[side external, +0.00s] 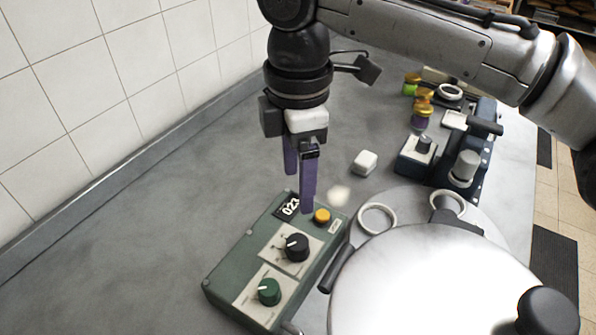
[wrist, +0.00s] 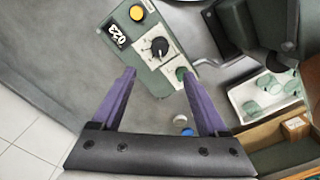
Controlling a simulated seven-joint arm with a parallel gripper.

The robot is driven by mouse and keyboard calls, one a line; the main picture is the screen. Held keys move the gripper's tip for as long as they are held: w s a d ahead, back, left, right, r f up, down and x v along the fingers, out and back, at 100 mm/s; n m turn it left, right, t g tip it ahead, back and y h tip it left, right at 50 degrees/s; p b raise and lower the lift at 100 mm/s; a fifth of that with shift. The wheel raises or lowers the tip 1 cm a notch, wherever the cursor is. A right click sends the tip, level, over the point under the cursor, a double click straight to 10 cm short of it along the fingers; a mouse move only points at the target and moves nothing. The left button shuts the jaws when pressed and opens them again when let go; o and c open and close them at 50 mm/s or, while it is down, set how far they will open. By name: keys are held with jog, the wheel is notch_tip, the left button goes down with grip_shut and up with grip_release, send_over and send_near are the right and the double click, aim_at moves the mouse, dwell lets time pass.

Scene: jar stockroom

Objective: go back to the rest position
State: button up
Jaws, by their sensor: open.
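My gripper (side external: 299,190) hangs above the grey counter, pointing down, with its two purple fingers apart and nothing between them. In the side view its fingertips overlap the far end of a green control box (side external: 226,275); I cannot tell the exact height between them. The box carries a display reading 023, a yellow button (side external: 321,216), a black knob (side external: 297,247) and a green knob (side external: 269,291). In the wrist view my gripper (wrist: 158,88) is open, with the control box (wrist: 170,72) beyond the fingertips.
A large round metal lid (side external: 430,290) with a black knob stands at the lower right. A white block (side external: 364,162) lies behind the box. Jars with gold lids (side external: 421,112) and a dark device (side external: 410,160) stand at the back right. The counter at left is clear.

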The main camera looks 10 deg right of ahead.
dwell(0.4)
jog(key=w+d+r+m+t+y, duration=0.1)
jog(key=w+d+r+m, duration=0.2)
jog(key=d+r, duration=0.9)
jog(key=s+d+r+m+t, duration=0.1)
jog(key=s+d+r+m, duration=0.15)
jog(key=d, duration=0.55)
jog(key=s+d+r+m+t, duration=0.1)
jog(key=s+d, duration=0.2)
jog(key=d, duration=0.5)
jog(key=s+d+f+m+t, duration=0.2)
jog(key=s+d+f+m, duration=0.25)
jog(key=s+d, duration=0.5)
jog(key=s+d+f+m, duration=0.2)
jog(key=s+f+m, duration=0.2)
jog(key=f, duration=0.3)
jog(key=s+d+f+m+h, duration=0.1)
jog(key=s+d+f+m, duration=0.1)
jog(key=f, duration=0.5)
jog(key=shift+s+m+t, duration=0.3)
jog(key=shift+s+m, duration=0.6)
jog(key=shift+s, duration=0.05)
